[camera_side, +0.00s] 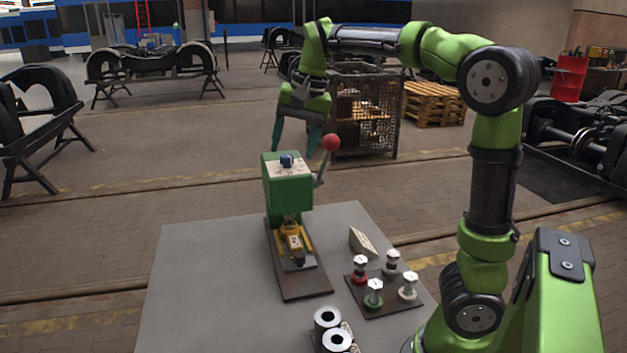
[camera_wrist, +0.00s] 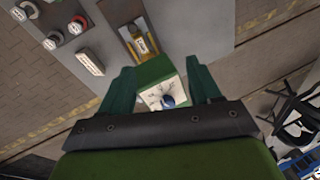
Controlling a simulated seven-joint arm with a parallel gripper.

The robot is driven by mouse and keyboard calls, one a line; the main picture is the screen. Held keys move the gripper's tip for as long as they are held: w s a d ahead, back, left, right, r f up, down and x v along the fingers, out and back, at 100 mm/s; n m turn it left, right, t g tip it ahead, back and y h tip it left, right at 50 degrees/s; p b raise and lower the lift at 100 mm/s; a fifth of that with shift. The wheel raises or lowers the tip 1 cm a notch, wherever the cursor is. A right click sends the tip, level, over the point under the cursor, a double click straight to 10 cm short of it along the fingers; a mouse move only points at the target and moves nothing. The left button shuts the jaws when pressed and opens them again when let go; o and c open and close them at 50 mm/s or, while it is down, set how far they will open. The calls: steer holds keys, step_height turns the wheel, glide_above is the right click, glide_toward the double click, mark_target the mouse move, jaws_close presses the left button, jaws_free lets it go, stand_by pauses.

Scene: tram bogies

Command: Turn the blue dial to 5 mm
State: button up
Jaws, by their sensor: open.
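The blue dial (camera_side: 287,160) sits on a pale scale plate on top of the green press (camera_side: 287,193). In the wrist view the dial (camera_wrist: 168,100) lies between and behind the fingers, on its plate with dark marks; I cannot read the setting. My gripper (camera_side: 294,146) hangs above the press with its fingers pointing down, open and empty. In the wrist view the open fingers (camera_wrist: 162,88) stand on either side of the green press head. I see no contact with the dial.
A lever with a red ball (camera_side: 331,142) rises at the press's right, close to my gripper. A yellow part (camera_side: 293,242) sits below the press head.

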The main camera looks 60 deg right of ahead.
steer(key=w+d+f+m+g+h, duration=0.2)
steer(key=w+d+m+g+h, duration=0.15)
steer(key=w+d+h, duration=0.25)
steer(key=w+a+r+m+t+h, duration=0.2)
steer(key=w+a+r+h, duration=0.2)
steer(key=a+r+h, duration=0.5)
glide_toward(286, 155)
steer(key=shift+y, duration=0.3)
steer(key=x, duration=1)
steer(key=shift+d+r, duration=0.2)
